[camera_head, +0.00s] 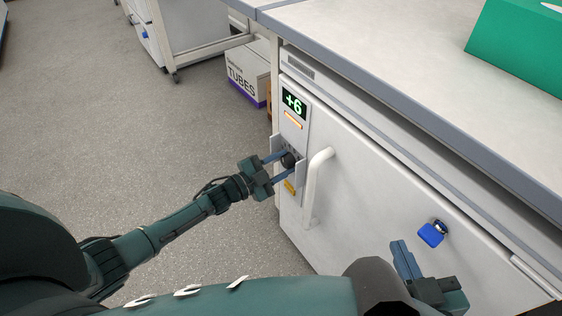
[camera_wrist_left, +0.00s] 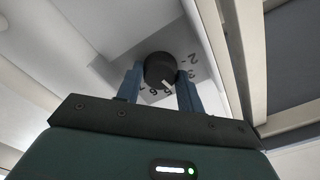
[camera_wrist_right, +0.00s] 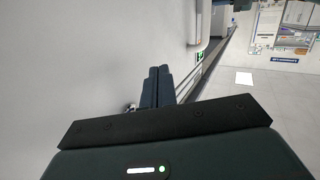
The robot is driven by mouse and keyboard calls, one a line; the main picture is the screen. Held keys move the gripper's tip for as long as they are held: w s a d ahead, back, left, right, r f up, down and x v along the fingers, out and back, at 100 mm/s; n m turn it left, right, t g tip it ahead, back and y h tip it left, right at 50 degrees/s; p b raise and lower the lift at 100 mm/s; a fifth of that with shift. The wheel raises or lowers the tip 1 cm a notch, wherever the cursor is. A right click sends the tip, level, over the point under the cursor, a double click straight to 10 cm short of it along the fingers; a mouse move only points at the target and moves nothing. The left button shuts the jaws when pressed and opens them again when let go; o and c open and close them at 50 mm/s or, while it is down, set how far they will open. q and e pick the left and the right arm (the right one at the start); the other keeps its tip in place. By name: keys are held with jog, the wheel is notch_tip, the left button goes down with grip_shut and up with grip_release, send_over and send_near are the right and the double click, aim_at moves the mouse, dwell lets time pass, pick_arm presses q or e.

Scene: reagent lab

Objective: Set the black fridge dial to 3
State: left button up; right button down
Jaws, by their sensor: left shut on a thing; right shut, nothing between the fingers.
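The black dial (camera_head: 288,160) is on the narrow control panel of the white fridge, under a green display (camera_head: 293,102) that reads +6. In the left wrist view the dial (camera_wrist_left: 159,67) is a round black knob with a white mark on its lower right and printed numbers around it. The mark points down and right, near the 5; the exact number is hard to tell. My left gripper (camera_head: 284,166) is shut on the dial, one blue finger on each side. My right gripper (camera_head: 399,250) is shut and empty, in front of the fridge door, right of the dial.
A white door handle (camera_head: 317,185) stands out just right of the panel. A blue key tag (camera_head: 432,234) hangs on the door further right. A white bench with a green box (camera_head: 520,45) is above. A tubes carton (camera_head: 246,85) stands behind; the floor at left is clear.

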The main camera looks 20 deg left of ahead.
pick_arm(q)
jog(key=n, duration=0.3)
jog(key=shift+n+p, duration=0.3)
jog(key=shift+n, duration=1.1)
pick_arm(e)
jog(key=shift+s+d+r+g, duration=0.1)
jog(key=shift+d+r+g, duration=0.1)
jog(key=shift+g, duration=0.3)
pick_arm(q)
jog(key=shift+n, duration=0.4)
pick_arm(e)
jog(key=shift+f, duration=0.15)
jog(key=shift+s+f, duration=0.1)
pick_arm(q)
jog(key=o, duration=1)
jog(key=shift+a, duration=0.1)
jog(key=p+v, duration=0.3)
jog(key=v, duration=1)
pick_arm(e)
jog(key=shift+s+d+r+m+g+h, duration=0.2)
jog(key=shift+r+m+g, duration=0.1)
jog(key=shift+r, duration=0.1)
jog(key=shift+s+d+r+m+g+h, duration=0.1)
jog(key=shift+s+r+m+g+h, duration=0.1)
jog(key=shift+r+m, duration=0.15)
